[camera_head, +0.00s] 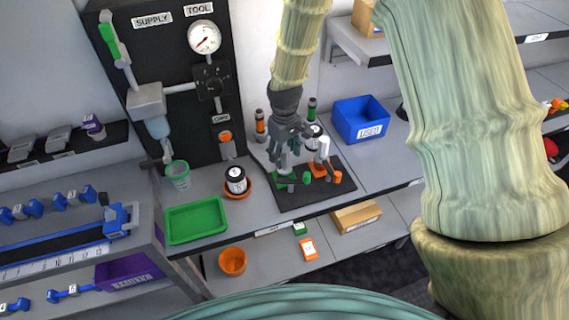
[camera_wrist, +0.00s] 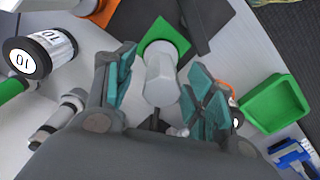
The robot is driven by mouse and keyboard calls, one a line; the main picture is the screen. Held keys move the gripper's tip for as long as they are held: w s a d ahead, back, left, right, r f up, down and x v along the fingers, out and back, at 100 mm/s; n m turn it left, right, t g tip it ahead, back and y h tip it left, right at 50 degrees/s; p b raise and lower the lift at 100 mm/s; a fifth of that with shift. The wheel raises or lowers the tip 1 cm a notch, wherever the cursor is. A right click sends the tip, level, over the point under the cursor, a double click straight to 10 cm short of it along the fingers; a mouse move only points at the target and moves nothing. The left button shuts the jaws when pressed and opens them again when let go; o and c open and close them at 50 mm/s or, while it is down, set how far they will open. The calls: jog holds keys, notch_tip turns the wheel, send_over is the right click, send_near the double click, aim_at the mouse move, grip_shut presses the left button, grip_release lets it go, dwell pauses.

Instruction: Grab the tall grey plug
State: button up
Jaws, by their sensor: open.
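The tall grey plug (camera_wrist: 160,80) stands on a green square base (camera_wrist: 166,36) in the wrist view. My gripper (camera_wrist: 162,92) is open, with one finger on each side of the plug. I see gaps between the fingers and the plug, so it is not clasped. In the head view my gripper (camera_head: 288,153) is over the green base (camera_head: 283,181) on the black mat, and it hides most of the plug. A paler white piece (camera_head: 323,149) stands on an orange base to the right.
A labelled black-and-white jar (camera_head: 236,180) sits in an orange dish left of the mat (camera_head: 305,197). A green tray (camera_head: 196,220) lies farther left. A blue bin (camera_head: 361,119) stands at right. Small bottles stand behind my gripper. The bench right of the mat is clear.

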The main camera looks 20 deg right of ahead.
aim_at(286, 170)
jog(key=shift+f+p, duration=0.5)
jog(key=shift+f, duration=0.9)
jog(key=shift+s, duration=0.1)
jog(key=shift+c, duration=0.2)
jog(key=c, duration=1.1)
jog(key=shift+r, duration=0.2)
